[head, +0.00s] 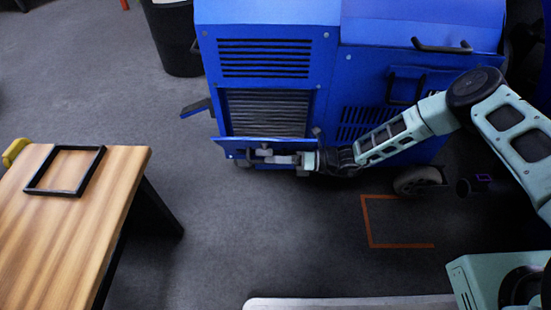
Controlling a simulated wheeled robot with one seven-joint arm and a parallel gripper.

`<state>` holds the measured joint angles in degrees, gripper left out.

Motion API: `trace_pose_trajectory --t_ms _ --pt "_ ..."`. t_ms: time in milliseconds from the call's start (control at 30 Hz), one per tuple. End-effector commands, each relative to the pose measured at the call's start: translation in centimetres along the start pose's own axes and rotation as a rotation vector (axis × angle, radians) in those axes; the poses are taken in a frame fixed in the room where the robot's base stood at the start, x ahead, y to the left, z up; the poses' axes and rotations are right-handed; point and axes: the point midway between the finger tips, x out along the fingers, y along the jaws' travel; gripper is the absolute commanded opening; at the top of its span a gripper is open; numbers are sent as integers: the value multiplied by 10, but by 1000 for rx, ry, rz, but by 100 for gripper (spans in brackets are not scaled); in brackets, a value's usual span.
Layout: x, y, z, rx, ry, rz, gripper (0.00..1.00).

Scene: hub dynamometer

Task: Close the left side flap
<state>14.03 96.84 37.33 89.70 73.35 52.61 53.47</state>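The blue machine (330,85) stands at the top centre in the head view. A blue flap (232,146) hangs out at the bottom of its left front, below the dark slatted opening (268,112). A second small blue flap or plate (196,108) sticks out from the machine's left side. I cannot tell for certain which one is the left side flap. My gripper (262,155) is at the front flap, pointing left, and overlaps its outer face. At this size I cannot tell if it touches the flap, or how far its fingers are apart.
A wooden table (90,215) with a black frame (66,170) stands at the left. A dark bin (172,38) is behind, left of the machine. An orange floor marking (369,220) lies in front of the machine. The grey floor between table and machine is clear.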

Motion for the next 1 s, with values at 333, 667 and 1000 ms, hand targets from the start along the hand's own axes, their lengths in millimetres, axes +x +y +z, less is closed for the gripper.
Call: trace_pose_trajectory --t_ms 333,667,1000 --pt "-24 -1 2 0 -1 -8 34" --pt "-100 0 3 -2 -3 -8 34" --pt "-163 0 2 -2 -2 -4 34"
